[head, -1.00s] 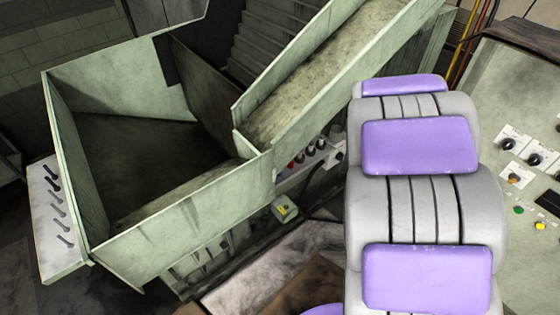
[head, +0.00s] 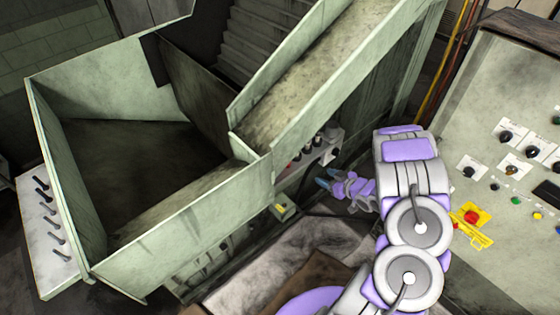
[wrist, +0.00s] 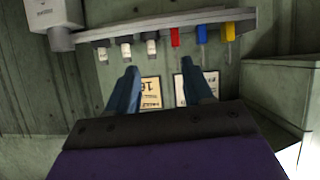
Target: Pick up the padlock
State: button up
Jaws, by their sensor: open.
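My gripper (head: 325,179) is left of that console, close to the knob panel on the green machine. In the wrist view my gripper (wrist: 159,70) has its two blue fingers apart, with nothing seen between them except the panel and part of a paper label (wrist: 150,93).
A green hopper (head: 180,225) fills the left of the head view. The sloping console (head: 510,90) stands at right.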

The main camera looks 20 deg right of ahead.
jog(key=a+y, duration=0.1)
jog(key=a, duration=0.2)
jog(key=b, duration=0.2)
send_near(290, 165)
jog(key=x, duration=0.3)
jog(key=shift+t, duration=0.4)
jog(key=shift+b+x, duration=0.9)
jog(key=shift+x, duration=2.15)
jog(key=shift+s+a+f, duration=0.1)
jog(key=shift+s, duration=0.05)
jog(key=shift+c, duration=0.3)
grip_shut()
